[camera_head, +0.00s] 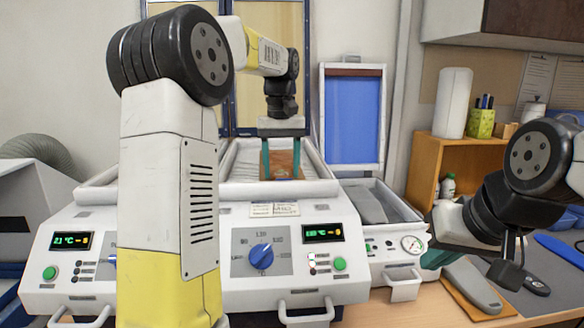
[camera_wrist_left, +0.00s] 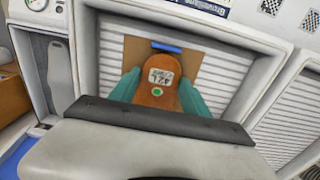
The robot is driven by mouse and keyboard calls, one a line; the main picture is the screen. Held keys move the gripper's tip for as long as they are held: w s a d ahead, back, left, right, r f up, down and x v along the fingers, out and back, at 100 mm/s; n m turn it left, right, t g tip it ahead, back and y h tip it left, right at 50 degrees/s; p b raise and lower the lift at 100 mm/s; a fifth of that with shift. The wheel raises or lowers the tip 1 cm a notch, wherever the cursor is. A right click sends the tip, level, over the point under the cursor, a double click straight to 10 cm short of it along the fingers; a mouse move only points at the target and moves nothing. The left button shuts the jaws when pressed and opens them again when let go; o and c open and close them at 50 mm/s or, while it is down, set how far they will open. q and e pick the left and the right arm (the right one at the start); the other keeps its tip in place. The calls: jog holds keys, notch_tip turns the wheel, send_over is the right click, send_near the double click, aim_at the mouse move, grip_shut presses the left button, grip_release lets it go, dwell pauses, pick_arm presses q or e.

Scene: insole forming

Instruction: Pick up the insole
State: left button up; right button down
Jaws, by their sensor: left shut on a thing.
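A brown-orange insole (camera_wrist_left: 158,98) with a white printed label and a green dot lies over a tan board (camera_wrist_left: 205,62) inside the ribbed heating tray of the white machine. The insole also shows in the head view (camera_head: 281,172). My left gripper (camera_head: 281,160) points down into the tray, its two teal fingers on either side of the insole and closed on it. The wrist view shows the fingers (camera_wrist_left: 160,84) along its edges; the gripper body hides the near end. My right gripper (camera_head: 437,258) is at the right; its opening is not clear.
The white machine (camera_head: 160,235) has knobs and temperature displays. Right of it stands a smaller unit with a gauge (camera_head: 411,245) and a grey insole-shaped form inside. Another grey form (camera_head: 473,285) lies on a wooden board. A wooden shelf (camera_head: 455,165) stands behind.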

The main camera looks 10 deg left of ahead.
pick_arm(q)
jog(key=shift+r, duration=1.8)
jog(key=s+d, duration=0.1)
jog(key=s, duration=0.4)
jog(key=s+d+r, duration=0.1)
jog(key=s+d, duration=0.1)
jog(key=s, duration=0.3)
jog(key=s+d, duration=0.2)
jog(key=s, duration=0.3)
jog(key=shift+d+r, duration=0.2)
jog(key=shift+d, duration=0.05)
